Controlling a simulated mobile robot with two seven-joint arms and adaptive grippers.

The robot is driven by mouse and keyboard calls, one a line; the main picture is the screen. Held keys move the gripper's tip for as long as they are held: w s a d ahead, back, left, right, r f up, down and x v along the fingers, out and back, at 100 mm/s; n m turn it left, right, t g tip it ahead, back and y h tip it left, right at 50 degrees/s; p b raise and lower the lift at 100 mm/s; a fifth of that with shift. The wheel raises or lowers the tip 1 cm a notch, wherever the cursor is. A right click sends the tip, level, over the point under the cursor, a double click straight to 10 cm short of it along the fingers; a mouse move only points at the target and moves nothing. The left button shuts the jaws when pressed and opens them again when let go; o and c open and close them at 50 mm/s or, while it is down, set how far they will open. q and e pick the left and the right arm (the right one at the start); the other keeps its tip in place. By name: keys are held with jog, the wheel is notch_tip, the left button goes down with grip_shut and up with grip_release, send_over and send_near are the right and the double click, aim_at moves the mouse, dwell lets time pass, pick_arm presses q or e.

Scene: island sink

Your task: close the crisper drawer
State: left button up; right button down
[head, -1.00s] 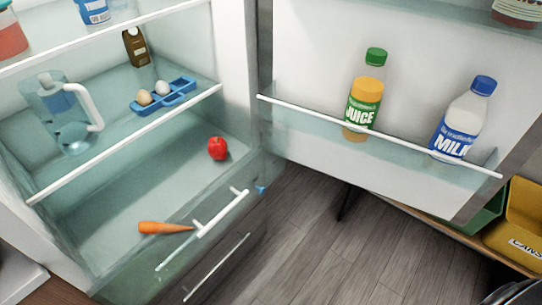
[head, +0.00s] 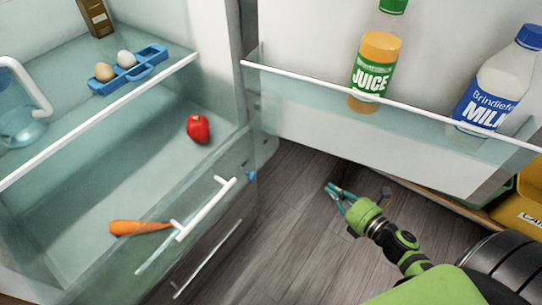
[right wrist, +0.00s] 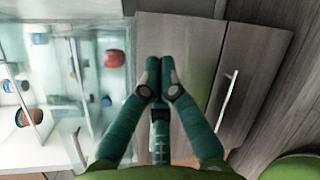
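The crisper drawer (head: 70,222) is a clear bin low in the fridge, pulled out, with a white bar handle (head: 205,209) on its front. My right gripper (head: 336,190) is over the floor, to the right of the drawer front and apart from the handle. The fingers also show in the right wrist view (right wrist: 160,85), two side by side and a third opposite. My left gripper is out of view.
The open fridge door (head: 300,115) holds a juice bottle (head: 375,70) and a milk bottle (head: 497,85) above my right gripper. A shelf above the drawer holds a blue egg tray (head: 130,75) and a pitcher (head: 22,125). A yellow bin (head: 520,205) stands at right. Wooden floor between is clear.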

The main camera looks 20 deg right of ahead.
jog(key=s+a+r+n+y+b, duration=0.15)
jog(key=a+r+n+y, duration=0.45)
jog(key=r+n, duration=0.65)
jog(key=n+p, duration=0.1)
jog(key=p, duration=0.3)
send_near(261, 144)
jog(key=shift+g, duration=0.3)
jog(key=x, duration=0.6)
jog(key=shift+w+d+r, duration=0.1)
jog(key=shift+w+r, duration=0.05)
jog(key=shift+r, duration=0.15)
jog(key=shift+w+a+f, duration=0.1)
jog(key=shift+w+a, duration=0.15)
jog(key=shift+w, duration=0.15)
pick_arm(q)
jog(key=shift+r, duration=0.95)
